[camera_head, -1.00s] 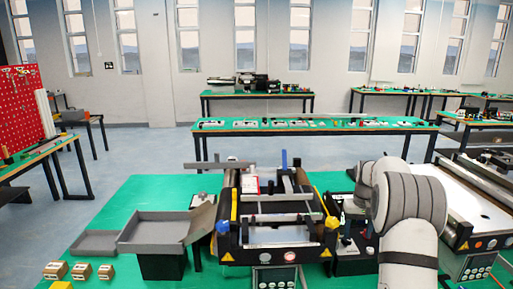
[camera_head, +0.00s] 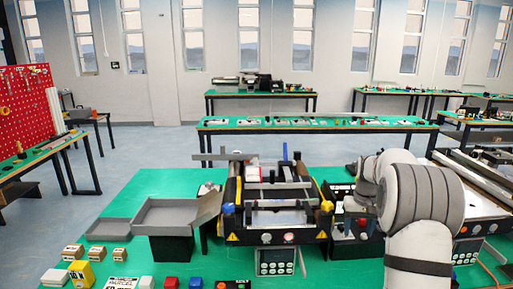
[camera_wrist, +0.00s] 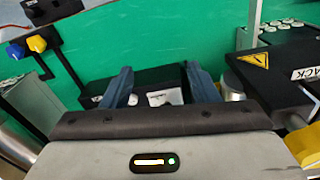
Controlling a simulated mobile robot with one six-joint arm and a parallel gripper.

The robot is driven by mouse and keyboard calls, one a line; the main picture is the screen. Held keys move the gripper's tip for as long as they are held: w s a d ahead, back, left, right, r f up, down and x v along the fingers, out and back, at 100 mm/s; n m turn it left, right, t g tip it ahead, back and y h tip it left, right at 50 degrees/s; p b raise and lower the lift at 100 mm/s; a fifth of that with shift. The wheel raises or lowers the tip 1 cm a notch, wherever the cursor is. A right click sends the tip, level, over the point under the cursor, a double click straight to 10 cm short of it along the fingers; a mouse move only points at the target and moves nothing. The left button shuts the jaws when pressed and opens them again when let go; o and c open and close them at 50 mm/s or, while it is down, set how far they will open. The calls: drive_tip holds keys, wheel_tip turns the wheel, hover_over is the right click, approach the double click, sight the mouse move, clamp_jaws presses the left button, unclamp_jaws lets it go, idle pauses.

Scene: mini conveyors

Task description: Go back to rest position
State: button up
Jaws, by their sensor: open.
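My gripper (camera_wrist: 160,80) is in the wrist view. Its two dark blue fingers stand wide apart, with nothing held between them. Beyond the fingers is a black unit (camera_wrist: 152,82) with a white label, on the green table top (camera_wrist: 150,38). In the head view my arm rises on the right side and bends away. It hides part of the table and the equipment behind it.
A mini conveyor (camera_head: 275,220) stands mid-table, with a grey tray (camera_head: 170,216) to its left. Another conveyor (camera_head: 485,212) is behind my arm. Small cardboard boxes (camera_head: 73,252) and a yellow block (camera_head: 80,273) sit at front left. Green table left of the tray is partly clear.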

drive_tip(key=s+a+r+t, duration=0.1)
drive_tip(key=s+a+r, duration=0.35)
drive_tip(key=s, duration=0.35)
drive_tip(key=s+a+r, duration=0.4)
drive_tip(key=s+a, duration=0.1)
drive_tip(key=s, duration=0.2)
drive_tip(key=s+a+f+t, duration=0.1)
drive_tip(key=s+a, duration=0.2)
drive_tip(key=s, duration=0.6)
drive_tip(key=s+a+f+n, duration=0.1)
drive_tip(key=s+a, duration=0.3)
drive_tip(key=s, duration=0.6)
drive_tip(key=shift+f+t, duration=0.4)
